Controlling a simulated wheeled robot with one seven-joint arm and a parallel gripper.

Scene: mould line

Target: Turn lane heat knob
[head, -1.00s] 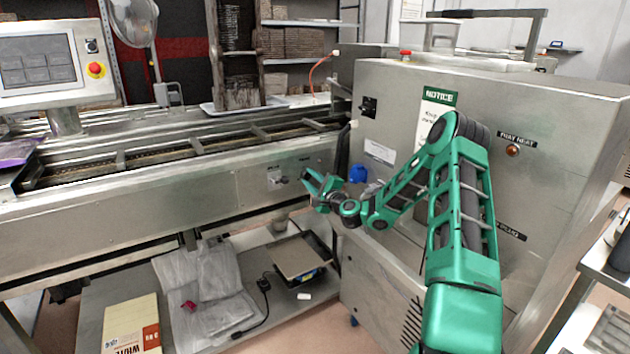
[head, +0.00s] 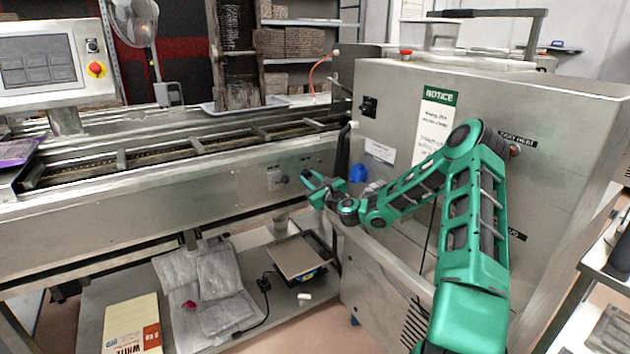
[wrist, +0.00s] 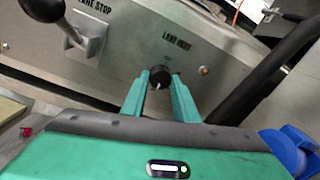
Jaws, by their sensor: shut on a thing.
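The lane heat knob (wrist: 160,77) is a small dark round knob with a pale mark, on the steel front panel under a label that seems to read "LANE HEAT" (wrist: 177,40). My gripper (wrist: 160,80) has one green finger on each side of the knob and is shut on it. In the head view my gripper (head: 308,181) is at the right end of the conveyor's front panel (head: 240,190); there its fingers and wrist hide the knob.
The lane stop lever (wrist: 62,20), with a black ball end, stands out left of the knob. A small orange lamp (wrist: 204,71) is just right of it. A dark hose (wrist: 265,75) and a blue object (wrist: 287,150) lie further right. The steel cabinet (head: 560,150) stands beside my arm.

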